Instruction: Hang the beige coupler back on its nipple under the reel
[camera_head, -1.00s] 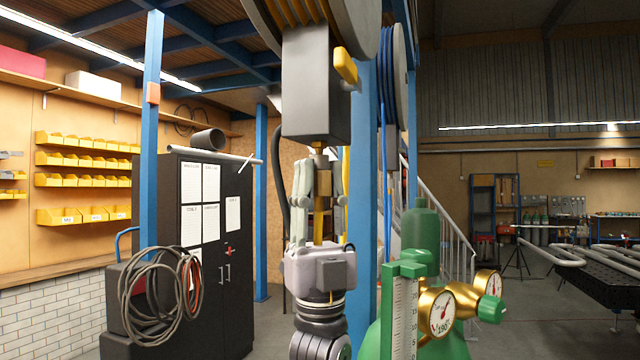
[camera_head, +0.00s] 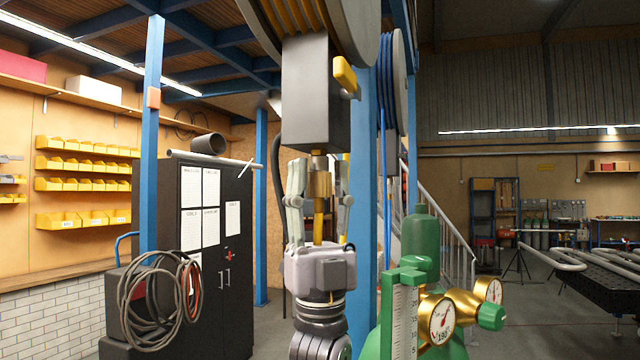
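The coupler (camera_head: 319,184), a brass-beige sleeve, is upright under the grey box of the reel (camera_head: 310,92). Its top meets the short brownish nipple (camera_head: 319,162) below the box, with no clear gap between them. A yellow hose (camera_head: 318,222) runs down from the coupler towards my gripper's palm. My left gripper (camera_head: 320,180) points upward from below, its pale fingers on either side of the coupler. It is open, with space between the fingers and the coupler. My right gripper is not in view.
A yellow lever (camera_head: 345,75) sticks out of the box's right side. A blue post (camera_head: 362,200) stands close behind my gripper. A green regulator with brass gauges (camera_head: 440,320) is near at lower right. A dark cabinet (camera_head: 205,260) and coiled cables (camera_head: 155,300) are at left.

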